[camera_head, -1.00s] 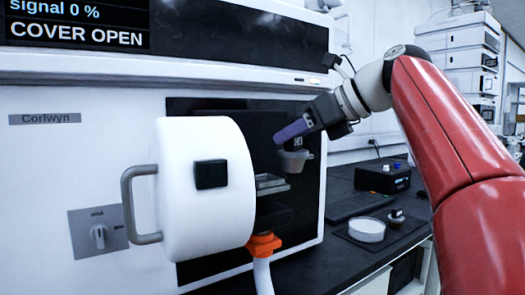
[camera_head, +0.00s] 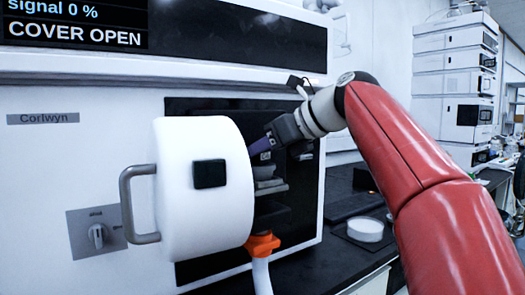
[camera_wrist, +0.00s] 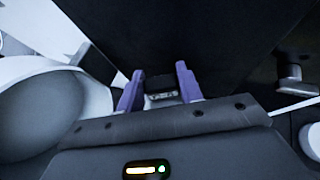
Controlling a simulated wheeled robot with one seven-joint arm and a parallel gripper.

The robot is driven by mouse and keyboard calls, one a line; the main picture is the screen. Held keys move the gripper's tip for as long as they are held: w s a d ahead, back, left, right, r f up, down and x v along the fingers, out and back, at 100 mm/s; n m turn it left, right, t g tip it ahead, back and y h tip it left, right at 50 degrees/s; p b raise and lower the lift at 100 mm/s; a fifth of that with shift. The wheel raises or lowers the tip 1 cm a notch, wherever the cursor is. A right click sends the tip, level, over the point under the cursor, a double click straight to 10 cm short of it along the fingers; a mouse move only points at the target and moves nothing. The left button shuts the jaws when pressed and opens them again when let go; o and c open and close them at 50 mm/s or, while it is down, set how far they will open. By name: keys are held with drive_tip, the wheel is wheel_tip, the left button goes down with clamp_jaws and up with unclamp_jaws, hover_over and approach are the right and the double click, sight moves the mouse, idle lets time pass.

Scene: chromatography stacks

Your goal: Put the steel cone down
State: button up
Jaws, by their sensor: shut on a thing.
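My gripper (camera_head: 262,146), with purple fingers, reaches into the open dark bay (camera_head: 290,185) of the white Corlwyn instrument. It is shut on the steel cone (camera_head: 264,172), a small grey piece hanging below the fingers. The cone is just above a grey ledge (camera_head: 270,188) in the bay; I cannot tell whether they touch. The white cover's edge partly hides the fingertips. In the wrist view, the gripper (camera_wrist: 160,88) has a small dark piece between its purple fingers; the cone's body is not clear there.
The round white cover (camera_head: 205,190) with its grey handle stands open close at the left of my gripper. An orange fitting (camera_head: 262,245) with a white hose is below the bay. A white dish (camera_head: 365,229) lies on the dark bench at the right.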

drive_tip(key=o, duration=0.9)
drive_tip(key=shift+w+f, duration=0.1)
drive_tip(key=shift+f, duration=0.05)
drive_tip(key=v, duration=1.2)
drive_tip(key=s+d+f+n+h, duration=0.2)
drive_tip(key=s+f+n, duration=0.5)
drive_tip(key=f, duration=0.6)
drive_tip(key=s+d+f+n+h, duration=0.2)
drive_tip(key=s+f+n+h, duration=0.3)
drive_tip(key=f, duration=0.9)
drive_tip(key=s+d+f+n+g+h+p, duration=0.1)
drive_tip(key=s+d+f+n+h, duration=0.1)
drive_tip(key=s+f+n, duration=0.7)
drive_tip(key=shift+d+f+n+h, duration=0.2)
drive_tip(key=shift+f+n+h, duration=0.15)
drive_tip(key=shift+f+n, duration=0.8)
drive_tip(key=shift+d+f+n+h, duration=0.15)
drive_tip(key=shift+f+n+h, duration=0.35)
drive_tip(key=shift+f, duration=1.05)
